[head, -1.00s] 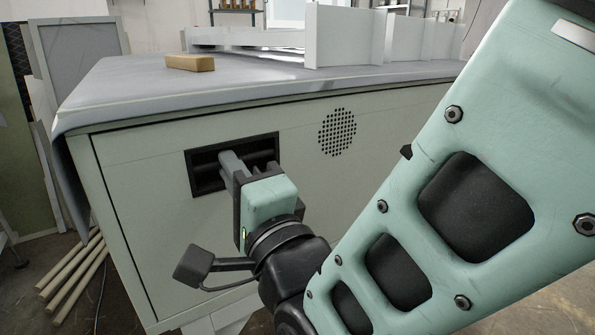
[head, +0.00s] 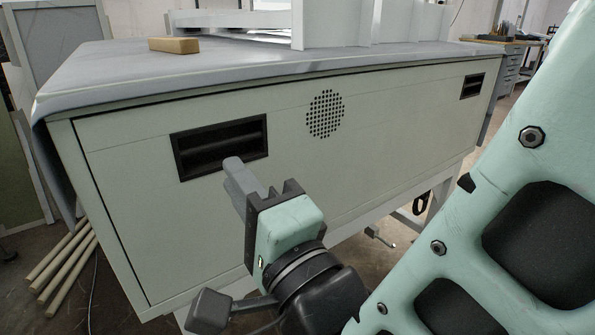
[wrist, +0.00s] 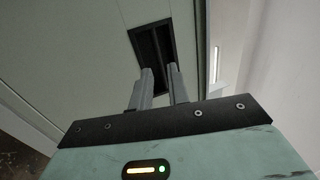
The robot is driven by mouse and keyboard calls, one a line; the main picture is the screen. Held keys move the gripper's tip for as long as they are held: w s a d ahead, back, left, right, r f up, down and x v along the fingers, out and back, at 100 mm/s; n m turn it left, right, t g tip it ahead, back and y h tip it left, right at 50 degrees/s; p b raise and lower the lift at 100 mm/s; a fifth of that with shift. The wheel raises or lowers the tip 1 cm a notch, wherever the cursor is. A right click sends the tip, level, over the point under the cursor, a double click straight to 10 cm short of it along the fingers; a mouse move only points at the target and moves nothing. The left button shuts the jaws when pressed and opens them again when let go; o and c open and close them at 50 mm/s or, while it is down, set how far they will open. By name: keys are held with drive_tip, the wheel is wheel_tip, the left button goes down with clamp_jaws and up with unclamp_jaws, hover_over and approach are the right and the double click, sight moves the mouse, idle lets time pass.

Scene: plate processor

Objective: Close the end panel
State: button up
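The end panel (head: 400,130) is a pale green upright face with a round perforated vent. It looks about flush with its frame, with a thin dark seam along its left and top edges. A black recessed handle (head: 219,147) is at its upper left and a second black handle (head: 472,86) at its upper right. My gripper (head: 237,172) is in front of the panel, just below and right of the left handle, outside the recess. In the wrist view its two grey fingers (wrist: 161,84) stand apart with nothing between them, facing a black recessed handle (wrist: 154,55).
A grey sheet covers the top (head: 110,72), with a tan block (head: 174,45) and white upright pieces (head: 335,25) on it. Long poles (head: 62,270) lie on the floor at left. A workbench (head: 510,55) stands at the far right.

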drive_tip(key=b+v, duration=1.1)
drive_tip(key=b, duration=0.6)
